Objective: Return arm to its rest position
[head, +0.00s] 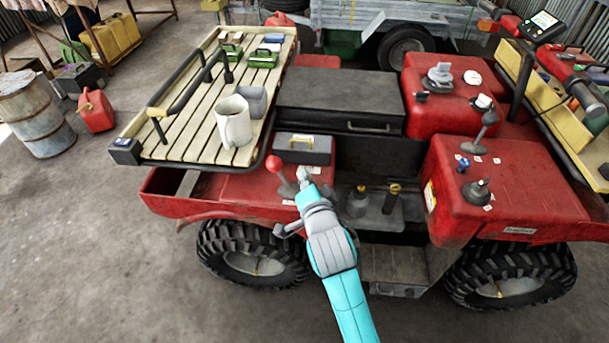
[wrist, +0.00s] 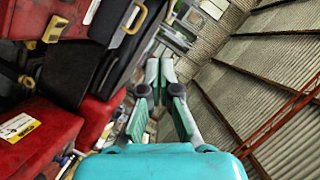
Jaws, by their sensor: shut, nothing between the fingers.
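My arm, teal with grey wrist parts, reaches up from the bottom of the head view over the red quad vehicle (head: 245,185). My gripper (head: 304,174) is at its far end, beside a red-knobbed lever (head: 274,163) and in front of a small grey toolbox (head: 302,150). I cannot tell whether it touches either. In the wrist view, the two pale fingers of my gripper (wrist: 160,68) meet at their tips with nothing between them. The arm is extended over the vehicle's near side.
A black chest (head: 335,98) lies behind the toolbox. Levers and knobs stand on the red body at right. Open concrete floor (head: 110,250) lies left.

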